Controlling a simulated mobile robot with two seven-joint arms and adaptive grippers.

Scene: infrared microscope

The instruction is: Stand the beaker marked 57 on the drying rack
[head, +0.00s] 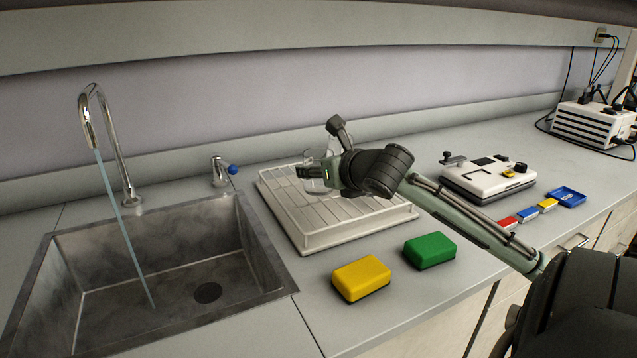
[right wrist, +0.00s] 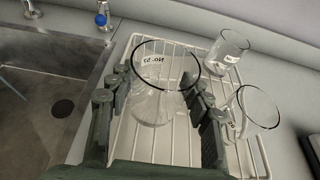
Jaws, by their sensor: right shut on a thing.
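A clear glass beaker with a label reading No. 57 (right wrist: 154,92) is between the fingers of my right gripper (right wrist: 157,80) in the right wrist view. The gripper is shut on it. The beaker looks upright over the white wire drying rack (right wrist: 160,148); I cannot tell whether its base touches the wires. In the head view my right gripper (head: 310,173) is over the far part of the drying rack (head: 325,232), and its arm partly hides the glass. My left gripper is not in view.
Two other glass beakers, one far (right wrist: 229,47) and one near (right wrist: 250,112), stand on the rack's right side in the wrist view. A sink (head: 165,270) with running water lies left. Yellow (head: 361,278) and green (head: 430,250) sponges lie in front of the rack.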

